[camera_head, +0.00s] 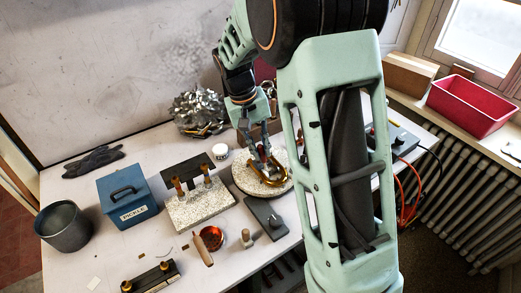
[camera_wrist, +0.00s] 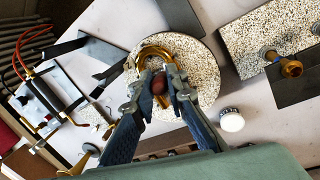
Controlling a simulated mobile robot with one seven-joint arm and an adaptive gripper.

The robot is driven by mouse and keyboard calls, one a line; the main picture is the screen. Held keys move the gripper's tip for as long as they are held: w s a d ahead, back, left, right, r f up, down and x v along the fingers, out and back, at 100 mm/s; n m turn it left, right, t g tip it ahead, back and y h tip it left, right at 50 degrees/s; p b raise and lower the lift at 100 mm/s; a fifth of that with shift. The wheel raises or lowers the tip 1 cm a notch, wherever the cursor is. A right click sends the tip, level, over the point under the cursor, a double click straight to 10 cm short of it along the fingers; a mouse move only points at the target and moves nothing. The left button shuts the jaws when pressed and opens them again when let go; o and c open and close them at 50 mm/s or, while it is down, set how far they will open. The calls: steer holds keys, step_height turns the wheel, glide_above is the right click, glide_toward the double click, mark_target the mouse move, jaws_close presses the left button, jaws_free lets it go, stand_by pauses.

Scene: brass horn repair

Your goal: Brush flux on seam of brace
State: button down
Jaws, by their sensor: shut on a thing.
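My gripper (camera_wrist: 159,88) is over the round speckled slab (camera_wrist: 205,62), its fingers closed on a reddish-brown rounded piece (camera_wrist: 158,84), which looks like the end of a brush handle. The bristles are hidden. A curved brass tube (camera_wrist: 153,50) lies on the slab below the fingers, and it also shows in the head view (camera_head: 273,181). In the head view my gripper (camera_head: 263,158) points down just above the brass. Whether the brush touches it I cannot tell. The brace and its seam are too small to make out. An amber-filled dish (camera_head: 211,238) stands in front.
A rectangular speckled block (camera_head: 200,208) with brass fittings stands left of the slab. A white-lidded jar (camera_head: 220,151) is behind. A dark plate (camera_head: 265,217) and a wooden-handled tool (camera_head: 203,250) lie in front. A blue box (camera_head: 128,195) and a metal pot (camera_head: 64,228) stand left.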

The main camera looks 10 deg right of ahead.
steer(key=shift+d+p+v, duration=0.25)
steer(key=shift+p+v, duration=0.35)
steer(key=shift+v, duration=0.6)
steer(key=shift+d+p+v, duration=0.3)
steer(key=shift+p+v, duration=0.35)
steer(key=shift+v, duration=0.6)
steer(key=shift+d+p+v, duration=0.25)
steer(key=shift+p+v, duration=0.35)
steer(key=shift+v, duration=0.6)
steer(key=shift+s+r, duration=0.15)
